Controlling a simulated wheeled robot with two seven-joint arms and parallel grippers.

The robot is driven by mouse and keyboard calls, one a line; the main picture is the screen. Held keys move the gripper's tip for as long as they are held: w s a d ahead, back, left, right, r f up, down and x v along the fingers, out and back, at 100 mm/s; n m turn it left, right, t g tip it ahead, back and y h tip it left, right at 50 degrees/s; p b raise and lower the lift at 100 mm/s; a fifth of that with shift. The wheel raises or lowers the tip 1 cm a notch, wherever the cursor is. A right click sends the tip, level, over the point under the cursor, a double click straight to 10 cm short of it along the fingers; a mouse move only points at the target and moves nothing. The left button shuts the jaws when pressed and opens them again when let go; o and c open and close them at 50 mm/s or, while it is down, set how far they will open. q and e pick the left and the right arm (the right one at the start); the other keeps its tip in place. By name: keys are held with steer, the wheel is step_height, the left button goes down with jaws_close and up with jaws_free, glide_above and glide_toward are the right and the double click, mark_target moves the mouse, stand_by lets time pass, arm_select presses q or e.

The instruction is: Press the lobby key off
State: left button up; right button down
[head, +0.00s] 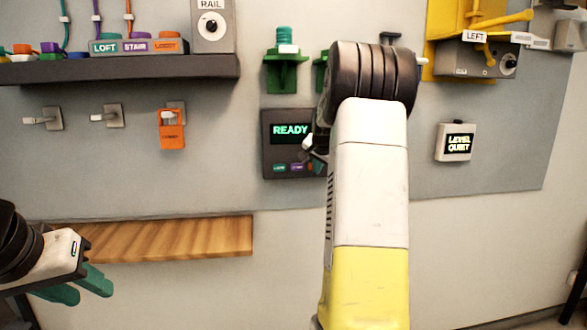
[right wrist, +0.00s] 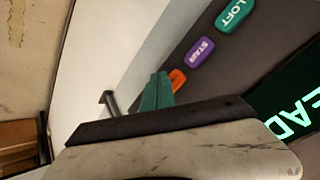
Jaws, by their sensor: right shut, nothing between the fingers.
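The dark panel (head: 268,150) on the wall has a lit display reading READY (head: 290,131) and a row of small keys below it. The green LOFT key (right wrist: 234,14), the purple STAIR key (right wrist: 200,50) and an orange key (right wrist: 178,78) show in the right wrist view. My right gripper (right wrist: 158,92) is shut and empty, its green fingers at the orange key and partly covering it. I cannot tell whether they touch it. In the head view my right arm hides most of that gripper. My left gripper (head: 78,286) is open and empty at lower left.
A dark shelf (head: 130,68) at upper left carries a LOFT, STAIR, LOBBY strip (head: 140,46). An orange tag (head: 171,130) hangs below it. A wooden ledge (head: 170,240) is above my left gripper. A LEVEL QUIET box (head: 455,142) is on the wall at right.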

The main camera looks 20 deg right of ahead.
steer(key=s, duration=0.2)
steer(key=s+a, duration=0.1)
steer(key=s, duration=0.2)
steer(key=shift+s+a, duration=0.2)
steer(key=shift+s, duration=0.15)
